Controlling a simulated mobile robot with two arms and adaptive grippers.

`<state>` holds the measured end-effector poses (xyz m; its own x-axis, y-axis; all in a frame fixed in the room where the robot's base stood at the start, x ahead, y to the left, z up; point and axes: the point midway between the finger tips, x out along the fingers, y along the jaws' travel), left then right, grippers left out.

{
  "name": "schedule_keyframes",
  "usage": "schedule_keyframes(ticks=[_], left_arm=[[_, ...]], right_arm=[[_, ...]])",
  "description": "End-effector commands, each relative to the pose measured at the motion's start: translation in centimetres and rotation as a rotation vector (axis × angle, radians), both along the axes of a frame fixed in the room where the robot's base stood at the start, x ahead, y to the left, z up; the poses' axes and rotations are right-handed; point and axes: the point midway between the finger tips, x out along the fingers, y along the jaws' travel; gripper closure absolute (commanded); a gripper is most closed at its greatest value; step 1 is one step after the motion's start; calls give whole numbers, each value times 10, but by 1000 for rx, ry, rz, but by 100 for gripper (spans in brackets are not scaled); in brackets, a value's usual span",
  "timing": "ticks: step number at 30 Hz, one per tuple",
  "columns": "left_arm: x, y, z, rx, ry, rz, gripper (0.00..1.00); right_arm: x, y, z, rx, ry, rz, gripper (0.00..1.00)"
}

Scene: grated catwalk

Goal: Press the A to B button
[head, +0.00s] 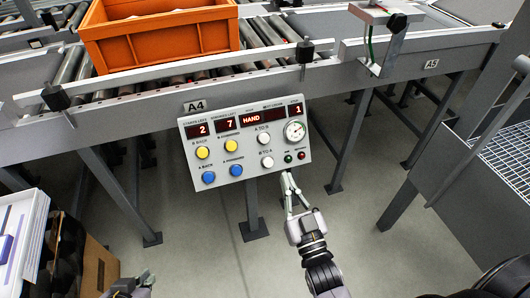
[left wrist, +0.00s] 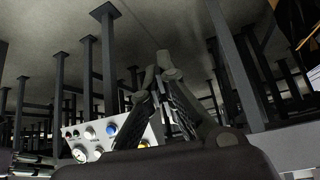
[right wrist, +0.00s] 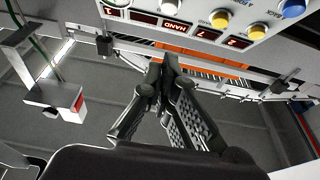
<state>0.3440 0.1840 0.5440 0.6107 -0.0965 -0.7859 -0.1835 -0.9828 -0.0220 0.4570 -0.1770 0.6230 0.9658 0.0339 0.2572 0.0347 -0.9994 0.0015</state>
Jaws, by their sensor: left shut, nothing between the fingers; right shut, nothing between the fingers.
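The control panel (head: 245,150) hangs on the conveyor's side rail below the A4 tag. The A to B button is the upper white button (head: 263,138), under its label; it also shows at the top edge of the right wrist view (right wrist: 170,6). A second white button (head: 267,162), labelled B to A, is below it.
The panel also has yellow (head: 202,152) and blue buttons (head: 208,177), a dial (head: 295,131) and small green and red controls. An orange crate (head: 160,40) sits on the rollers above. A cardboard box (head: 97,265) is at lower left, a grey metal structure (head: 480,190) at right.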

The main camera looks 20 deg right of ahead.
Motion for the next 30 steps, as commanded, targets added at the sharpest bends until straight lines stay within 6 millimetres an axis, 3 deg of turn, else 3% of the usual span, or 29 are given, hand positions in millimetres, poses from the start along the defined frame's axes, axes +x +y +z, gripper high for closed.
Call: schedule_keyframes(ticks=[14, 20, 28, 30], left_arm=[[4, -1, 3, -4, -23, -2, 100], [23, -8, 14, -28, -129, -10, 100], [55, -21, 43, -76, -341, -25, 100], [64, -25, 54, -94, -415, -30, 100]], right_arm=[[8, 0, 3, -1, -4, 0, 100], [42, 1, 12, -1, -8, 0, 100], [100, 3, 28, -1, -7, 0, 100], [105, 3, 20, 0, -1, 0, 100]])
